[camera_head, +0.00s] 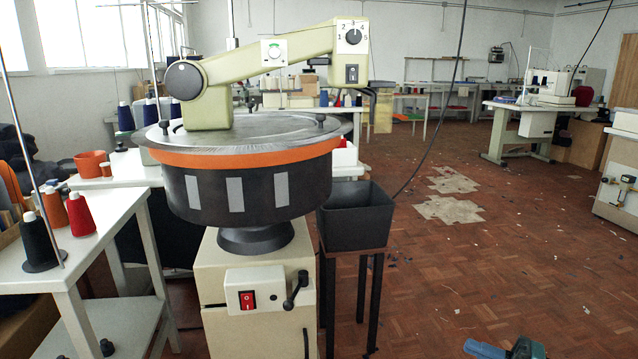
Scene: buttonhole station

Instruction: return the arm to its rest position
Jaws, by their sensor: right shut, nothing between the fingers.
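My right gripper (484,348) shows at the bottom edge, right of centre, over the floor. It is shut and empty, and most of it is cut off by the frame. It is apart from the machine. My left gripper is out of view. An orange band (250,153) and a black drum lie under the plate, on a cream pedestal (257,270) with a red switch.
A black bin (355,216) on a dark stand is right of the pedestal. A white table (100,235) with thread cones (80,213) stands at the left. Another sewing machine (550,84) is on a table at the back right. The brown floor (450,260) between is open.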

